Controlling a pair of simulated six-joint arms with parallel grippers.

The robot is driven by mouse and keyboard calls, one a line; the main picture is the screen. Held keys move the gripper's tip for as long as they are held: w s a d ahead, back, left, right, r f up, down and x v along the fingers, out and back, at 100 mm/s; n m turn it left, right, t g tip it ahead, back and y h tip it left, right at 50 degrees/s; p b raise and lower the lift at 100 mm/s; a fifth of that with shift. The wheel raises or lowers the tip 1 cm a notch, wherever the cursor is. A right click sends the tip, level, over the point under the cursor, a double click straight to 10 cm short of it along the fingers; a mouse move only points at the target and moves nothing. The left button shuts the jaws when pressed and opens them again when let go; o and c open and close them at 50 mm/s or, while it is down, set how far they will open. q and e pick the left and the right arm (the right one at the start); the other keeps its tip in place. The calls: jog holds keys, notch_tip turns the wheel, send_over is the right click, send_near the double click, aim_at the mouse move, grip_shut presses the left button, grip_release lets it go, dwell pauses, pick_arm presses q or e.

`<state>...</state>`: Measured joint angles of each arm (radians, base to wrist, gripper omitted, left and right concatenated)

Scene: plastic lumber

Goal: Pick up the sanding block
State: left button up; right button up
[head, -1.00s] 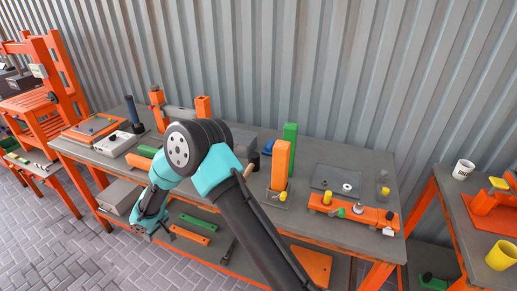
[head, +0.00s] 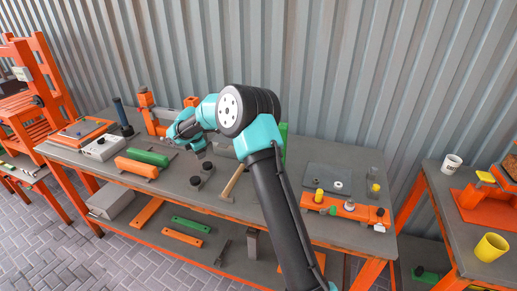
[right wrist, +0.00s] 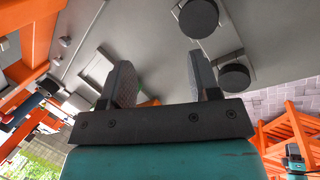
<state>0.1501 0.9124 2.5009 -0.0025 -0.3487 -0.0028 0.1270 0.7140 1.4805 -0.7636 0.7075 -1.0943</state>
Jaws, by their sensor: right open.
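I cannot pick out the sanding block for certain. Two grey plates with round black knobs lie on the bench in the head view: a front knobbed block (head: 195,182) and a back knobbed block (head: 207,167). They also show in the right wrist view as one knobbed block (right wrist: 198,18) at the top and another knobbed block (right wrist: 234,77) at the right. My right gripper (right wrist: 160,62) is open with nothing between its fingers. In the head view it hangs above the bench, just behind the two blocks and apart from them. My left gripper is in neither view.
The grey bench (head: 250,205) has orange edges. A wooden handle (head: 233,182) lies right of the blocks. Green (head: 148,156) and orange bars (head: 136,167) lie left. An orange fixture (head: 345,207) is at the right. Corrugated metal wall stands behind.

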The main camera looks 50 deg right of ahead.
jog(key=s+d+r+n+h, duration=0.1)
jog(key=s+d+r+n, duration=0.2)
jog(key=d, duration=0.9)
jog(key=s+d+r+n+g, duration=0.1)
jog(key=s+d+r+n, duration=0.2)
jog(key=s+d+r, duration=0.3)
jog(key=s+d, duration=0.2)
jog(key=d, duration=0.3)
jog(key=shift+d+g+h, duration=0.3)
jog(key=shift+d+h, duration=0.05)
jog(key=shift+h, duration=0.05)
jog(key=shift+s, duration=0.1)
jog(key=x, duration=1.1)
jog(key=shift+d+f, duration=0.15)
jog(key=shift+f, duration=0.1)
jog(key=shift+d+f, duration=0.1)
jog(key=shift+f, duration=0.25)
jog(key=shift+w+x, duration=0.15)
jog(key=shift+x, duration=1.15)
jog(key=shift+w+x, duration=0.1)
jog(key=shift+x, duration=1.2)
jog(key=shift+d+r, duration=0.1)
jog(key=shift+d, duration=0.05)
